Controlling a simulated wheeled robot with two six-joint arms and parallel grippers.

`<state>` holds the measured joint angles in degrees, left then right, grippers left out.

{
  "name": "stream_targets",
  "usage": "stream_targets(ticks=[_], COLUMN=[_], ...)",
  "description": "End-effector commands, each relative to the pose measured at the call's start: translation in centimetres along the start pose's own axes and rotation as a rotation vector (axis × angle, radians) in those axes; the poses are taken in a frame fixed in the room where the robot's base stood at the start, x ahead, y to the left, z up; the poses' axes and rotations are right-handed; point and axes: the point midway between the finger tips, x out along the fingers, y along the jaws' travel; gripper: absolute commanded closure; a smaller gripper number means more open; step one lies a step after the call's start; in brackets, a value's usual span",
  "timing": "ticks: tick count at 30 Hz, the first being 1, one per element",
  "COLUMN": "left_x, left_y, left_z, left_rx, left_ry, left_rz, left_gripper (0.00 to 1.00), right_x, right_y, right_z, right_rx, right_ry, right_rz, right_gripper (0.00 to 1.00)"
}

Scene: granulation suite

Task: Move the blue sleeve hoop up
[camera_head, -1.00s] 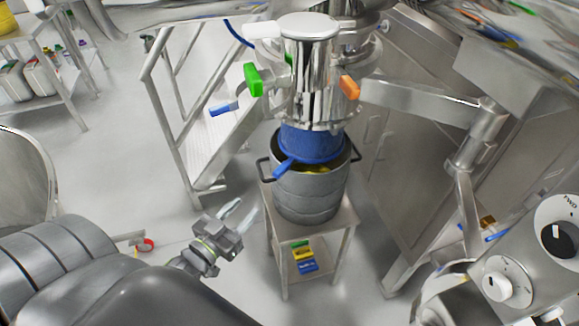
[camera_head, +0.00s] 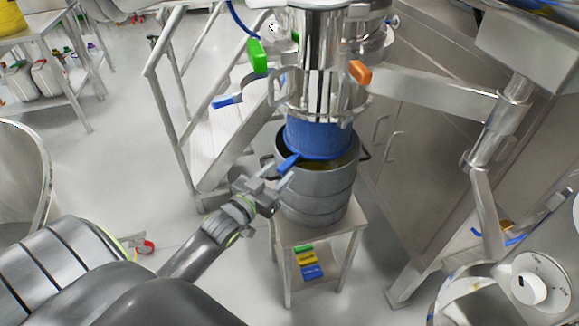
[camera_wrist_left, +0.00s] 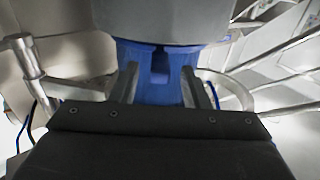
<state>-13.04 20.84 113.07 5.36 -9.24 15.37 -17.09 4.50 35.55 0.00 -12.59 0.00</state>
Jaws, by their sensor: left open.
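The blue sleeve hoop (camera_head: 322,155) rings the lower end of a blue sleeve (camera_head: 318,136) under the steel outlet. It sits at the mouth of a grey steel pot, and its blue handle (camera_head: 288,162) sticks out toward the left front. My left gripper (camera_head: 281,184) is open beside that handle, just below its outer end. In the left wrist view the blue handle and sleeve (camera_wrist_left: 160,75) show between and beyond my two open fingers. I cannot tell whether the fingers touch the handle. My right gripper is not in view.
The steel pot (camera_head: 315,193) stands on a small steel table (camera_head: 340,222) with green, yellow and blue blocks (camera_head: 308,260) below. Green (camera_head: 258,57) and orange (camera_head: 360,72) handles flank the outlet.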

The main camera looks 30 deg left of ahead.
Motion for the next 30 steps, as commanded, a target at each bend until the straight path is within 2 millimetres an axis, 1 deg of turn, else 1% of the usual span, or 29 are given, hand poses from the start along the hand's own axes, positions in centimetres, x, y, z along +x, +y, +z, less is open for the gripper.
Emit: stream_targets(ticks=[1, 3, 9, 14, 21, 22, 23, 30], left_x=[1.1, 2.2, 4.5, 5.2, 5.2, 5.2, 5.2, 5.2], left_y=[0.0, 0.0, 0.0, 0.0, 0.0, 0.0, 0.0, 0.0], left_z=[0.0, -0.1, 0.0, 0.0, 0.0, 0.0, 0.0, 0.0], left_rx=[-0.002, -0.001, 0.0, -0.001, -0.001, -0.001, -0.001, 0.0], left_ry=[0.002, 0.003, 0.0, -0.001, -0.001, -0.001, -0.001, -0.001], left_rz=[0.0, 0.0, -0.001, 0.0, 0.0, 0.0, -0.001, -0.001], left_gripper=[0.58, 0.58, 0.58, 0.58, 0.58, 0.59, 0.63, 0.95], right_x=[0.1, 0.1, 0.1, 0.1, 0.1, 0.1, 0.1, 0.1], right_y=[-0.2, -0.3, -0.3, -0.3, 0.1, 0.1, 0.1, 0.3], right_z=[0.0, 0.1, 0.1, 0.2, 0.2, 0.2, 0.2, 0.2], right_rx=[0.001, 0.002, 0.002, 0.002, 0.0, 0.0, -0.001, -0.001], right_ry=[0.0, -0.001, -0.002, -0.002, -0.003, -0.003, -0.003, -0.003], right_rz=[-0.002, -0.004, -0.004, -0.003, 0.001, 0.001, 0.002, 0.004], right_gripper=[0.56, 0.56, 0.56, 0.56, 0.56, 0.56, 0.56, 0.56])
